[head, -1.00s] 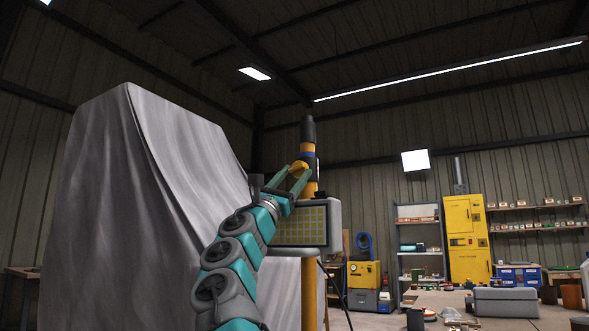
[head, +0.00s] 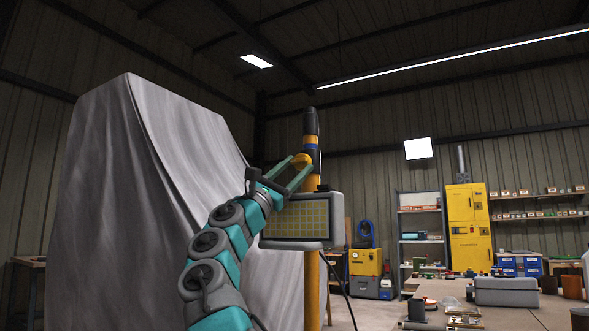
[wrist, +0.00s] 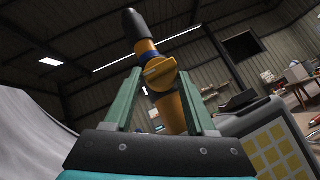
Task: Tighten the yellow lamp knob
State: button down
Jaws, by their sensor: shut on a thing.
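The yellow lamp knob (head: 301,159) sticks out from the side of the lamp's upright pole (head: 312,270), high up below the black top. In the wrist view the knob (wrist: 159,73) sits between my two green fingertips, its flat grip tilted. My gripper (head: 300,168) is shut on the knob, reaching it from the lower left; it also shows in the wrist view (wrist: 160,80). The lamp's panel (head: 299,222), a grey frame with yellow cells, hangs just below my fingers. The fingers hide part of the knob in the head view.
A large grey draped cover (head: 130,210) stands close on the left of my arm. A workbench (head: 450,300) with a grey case (head: 506,291) and small parts is at the lower right. A yellow cabinet (head: 468,228) and shelves stand farther back.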

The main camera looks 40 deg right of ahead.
jog(key=shift+s+d+r+m+g+y, duration=0.1)
jog(key=shift+m+g+y, duration=0.05)
jog(key=shift+m+g, duration=0.55)
jog(key=shift+s+m+g+y, duration=0.1)
jog(key=shift+m+g+y, duration=0.05)
jog(key=shift+m+g, duration=0.55)
dwell(1.2)
jog(key=shift+w, duration=0.1)
jog(key=shift+c, duration=1.4)
grip_release()
jog(key=shift+w+a+f, duration=0.1)
jog(key=shift+a+f, duration=0.2)
jog(key=shift+f, duration=0.05)
jog(key=b+v, duration=0.3)
jog(key=v, duration=0.4)
